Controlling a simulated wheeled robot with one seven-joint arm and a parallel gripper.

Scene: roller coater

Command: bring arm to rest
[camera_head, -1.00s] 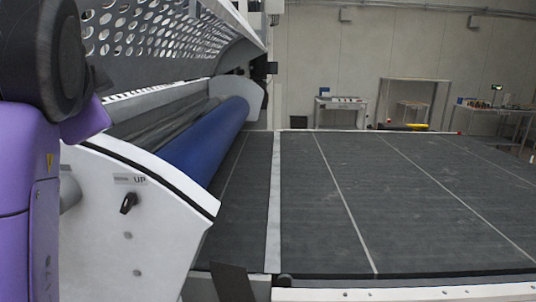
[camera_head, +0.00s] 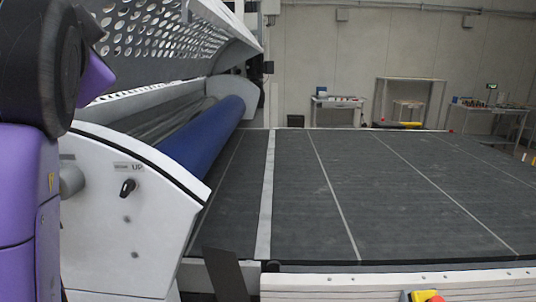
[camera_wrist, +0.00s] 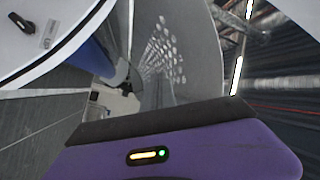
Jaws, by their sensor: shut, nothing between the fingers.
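My arm, with purple links and a black joint, stands upright at the left edge of the head view, beside the white end housing (camera_head: 100,225) of the roller coater. In the wrist view my gripper (camera_wrist: 165,118) shows as a purple body with a lit indicator and a dark front edge. It is shut and empty, and separate fingertips are hard to make out. The coater's end housing, with its black UP switch (camera_head: 128,187), also shows in the wrist view (camera_wrist: 75,12) at upper left. No contact between my gripper and the machine is visible.
The blue roller (camera_head: 205,140) lies under a perforated guard (camera_head: 165,30). A wide dark conveyor bed (camera_head: 390,190) spans the right, with a white front rail (camera_head: 390,281) and a red button on yellow (camera_head: 428,297). Tables (camera_head: 338,103) stand at the back wall.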

